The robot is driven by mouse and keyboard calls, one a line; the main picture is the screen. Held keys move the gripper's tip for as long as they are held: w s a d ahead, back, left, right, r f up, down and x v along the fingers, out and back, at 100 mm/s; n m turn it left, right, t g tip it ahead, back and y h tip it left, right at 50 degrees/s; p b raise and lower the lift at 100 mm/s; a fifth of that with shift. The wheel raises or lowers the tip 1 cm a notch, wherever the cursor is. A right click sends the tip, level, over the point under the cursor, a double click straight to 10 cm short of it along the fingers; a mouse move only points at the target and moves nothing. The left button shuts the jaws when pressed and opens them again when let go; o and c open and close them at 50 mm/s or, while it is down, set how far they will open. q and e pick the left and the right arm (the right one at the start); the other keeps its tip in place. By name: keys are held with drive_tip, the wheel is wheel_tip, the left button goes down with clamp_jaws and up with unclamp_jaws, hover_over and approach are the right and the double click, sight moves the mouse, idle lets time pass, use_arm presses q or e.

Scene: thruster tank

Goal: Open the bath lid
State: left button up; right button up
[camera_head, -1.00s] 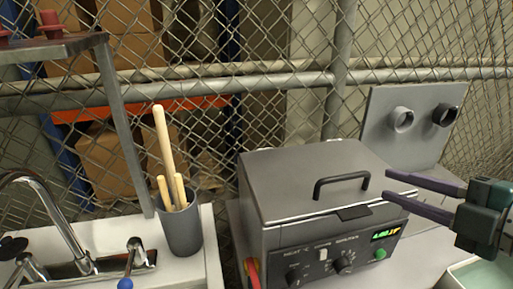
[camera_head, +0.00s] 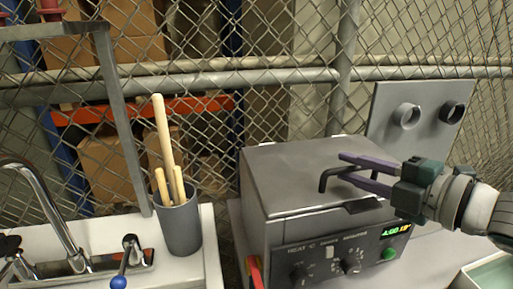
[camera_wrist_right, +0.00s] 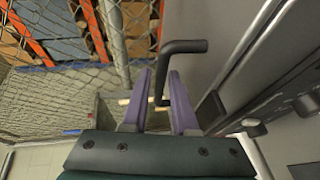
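The bath (camera_head: 285,235) is a grey metal box with a control panel on its front. Its flat grey lid (camera_head: 275,165) lies closed on top. A black bent-bar handle (camera_head: 323,181) stands on the lid, partly hidden by my right gripper. My right gripper (camera_head: 342,167) comes in from the right with its two purple fingers apart, one above and one below the handle bar. The right wrist view shows the handle (camera_wrist_right: 185,46) between the open fingertips (camera_wrist_right: 160,72); I cannot tell whether either finger touches it. My left gripper is out of view.
A grey cup (camera_head: 180,228) with wooden sticks stands left of the bath, beside a sink tap (camera_head: 45,205). A panel with two round ports (camera_head: 420,115) stands behind right. A wire fence runs behind. A pale tray (camera_head: 485,272) sits at lower right.

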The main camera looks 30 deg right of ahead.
drive_tip(key=shift+w, duration=0.25)
clamp_jaws()
idle(1.4)
